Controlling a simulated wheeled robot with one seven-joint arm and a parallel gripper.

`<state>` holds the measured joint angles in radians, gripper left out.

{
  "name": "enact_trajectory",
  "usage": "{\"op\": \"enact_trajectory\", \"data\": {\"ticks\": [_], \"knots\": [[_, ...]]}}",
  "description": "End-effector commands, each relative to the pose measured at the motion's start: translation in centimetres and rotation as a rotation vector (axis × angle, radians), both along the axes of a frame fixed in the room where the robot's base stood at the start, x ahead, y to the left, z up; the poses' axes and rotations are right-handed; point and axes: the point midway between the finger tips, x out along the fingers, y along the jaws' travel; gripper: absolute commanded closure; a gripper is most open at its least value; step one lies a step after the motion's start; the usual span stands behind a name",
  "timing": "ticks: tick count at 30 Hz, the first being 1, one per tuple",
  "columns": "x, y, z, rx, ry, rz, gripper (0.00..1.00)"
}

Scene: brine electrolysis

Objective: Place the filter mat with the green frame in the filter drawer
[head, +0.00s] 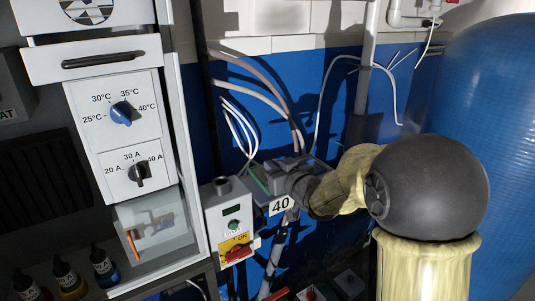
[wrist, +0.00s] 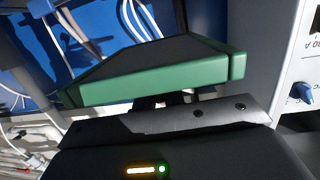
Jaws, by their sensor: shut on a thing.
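The filter mat with the green frame (wrist: 150,78) fills the upper middle of the wrist view, with a dark top face and a green edge. My gripper (wrist: 172,99) is shut on the mat's near edge; its fingers are dark and partly hidden. In the head view only a thin green strip of the mat (head: 259,181) shows beside my arm's end. A white drawer front with a long black handle (head: 104,60) is at the upper left of the head view, on the cabinet. I cannot see inside it.
Below the drawer, the white panel has a blue temperature knob (head: 121,113) and a black current knob (head: 139,174). A switch box (head: 231,222) stands close below my gripper. Hoses (head: 262,95) hang on the blue wall behind. Small bottles (head: 104,264) stand at lower left.

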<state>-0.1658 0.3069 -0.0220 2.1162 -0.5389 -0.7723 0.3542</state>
Motion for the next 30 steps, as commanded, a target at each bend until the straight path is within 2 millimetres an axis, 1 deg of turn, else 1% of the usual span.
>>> {"op": "enact_trajectory", "data": {"ticks": [1, 2, 5, 6, 8, 9, 11, 12, 14, 15, 24, 30], "knots": [[-0.2, -0.5, -1.7, 0.000, 0.010, -0.016, 1.00], [-0.2, -0.8, -2.4, -0.001, 0.010, -0.026, 1.00], [-0.5, -2.0, -5.4, -0.002, 0.013, -0.064, 1.00], [-0.7, -2.5, -6.8, -0.002, 0.015, -0.082, 1.00], [-0.9, -3.5, -9.0, -0.004, 0.016, -0.112, 1.00], [-1.1, -4.1, -10.6, -0.003, 0.015, -0.131, 1.00], [-1.3, -5.0, -12.8, -0.004, 0.015, -0.160, 1.00], [-1.5, -5.6, -14.2, -0.004, 0.015, -0.180, 1.00], [-1.6, -6.3, -16.2, -0.004, 0.013, -0.206, 1.00], [-1.8, -6.8, -17.4, -0.004, 0.012, -0.221, 1.00], [-2.7, -10.1, -26.4, -0.003, 0.011, -0.333, 1.00], [-3.3, -12.4, -31.9, -0.002, 0.008, -0.408, 1.00]]}}
